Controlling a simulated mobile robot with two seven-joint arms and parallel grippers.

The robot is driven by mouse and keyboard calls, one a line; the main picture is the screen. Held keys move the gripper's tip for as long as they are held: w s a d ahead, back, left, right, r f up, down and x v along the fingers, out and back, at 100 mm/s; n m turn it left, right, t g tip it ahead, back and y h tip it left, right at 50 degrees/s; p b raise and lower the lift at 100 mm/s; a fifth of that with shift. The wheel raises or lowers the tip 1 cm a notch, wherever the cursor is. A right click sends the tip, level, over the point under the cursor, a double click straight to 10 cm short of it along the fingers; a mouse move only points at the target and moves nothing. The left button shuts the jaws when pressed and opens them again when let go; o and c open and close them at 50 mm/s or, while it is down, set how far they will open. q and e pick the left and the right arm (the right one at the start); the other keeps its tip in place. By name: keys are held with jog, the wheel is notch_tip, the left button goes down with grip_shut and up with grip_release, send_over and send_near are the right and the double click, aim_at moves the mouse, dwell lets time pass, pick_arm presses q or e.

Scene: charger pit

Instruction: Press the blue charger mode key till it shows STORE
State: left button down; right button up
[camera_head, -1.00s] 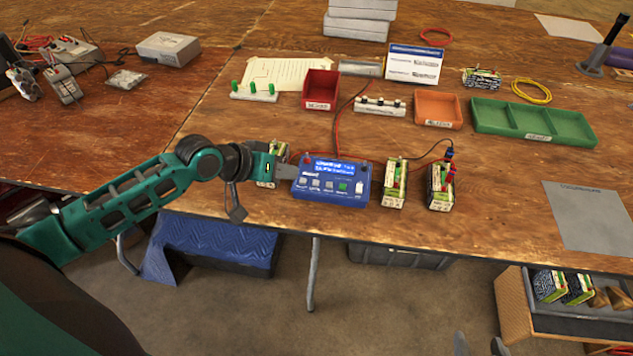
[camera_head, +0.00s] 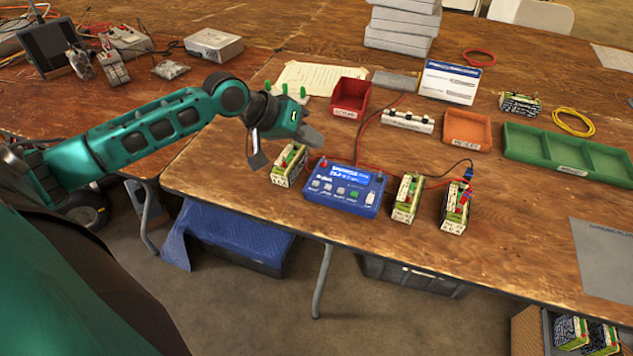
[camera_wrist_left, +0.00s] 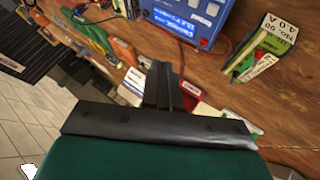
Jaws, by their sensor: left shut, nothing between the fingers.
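The blue charger (camera_head: 345,187) lies on the wooden table, with a lit blue display on top and a row of keys along its front. The display text is too small to read surely. In the left wrist view the charger (camera_wrist_left: 187,20) shows at the top. My left gripper (camera_head: 318,139) is shut and empty, raised above the table behind and left of the charger, apart from it. In the left wrist view its closed fingers (camera_wrist_left: 160,85) point toward the charger side. My right gripper is not in view.
Green-and-white battery packs stand left (camera_head: 290,165) and right (camera_head: 407,198) of the charger. Red and black leads run behind it to the right pack (camera_head: 455,207). A red bin (camera_head: 350,97), an orange tray (camera_head: 468,130) and a green tray (camera_head: 570,154) stand further back.

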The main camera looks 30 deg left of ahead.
pick_arm(q)
jog(key=shift+f, duration=0.1)
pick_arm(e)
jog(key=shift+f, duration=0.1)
pick_arm(q)
jog(key=b, duration=0.6)
send_over(316, 183)
jog(key=f, duration=0.2)
jog(key=a+f, duration=0.1)
jog(key=f, duration=0.1)
jog(key=shift+s, duration=0.35)
jog(key=shift+d+f+b, duration=0.1)
jog(key=shift+f+b, duration=0.75)
jog(key=shift+b, duration=0.1)
jog(key=shift+f+b, duration=0.4)
jog(key=shift+b, duration=0.15)
jog(key=shift+f, duration=1.05)
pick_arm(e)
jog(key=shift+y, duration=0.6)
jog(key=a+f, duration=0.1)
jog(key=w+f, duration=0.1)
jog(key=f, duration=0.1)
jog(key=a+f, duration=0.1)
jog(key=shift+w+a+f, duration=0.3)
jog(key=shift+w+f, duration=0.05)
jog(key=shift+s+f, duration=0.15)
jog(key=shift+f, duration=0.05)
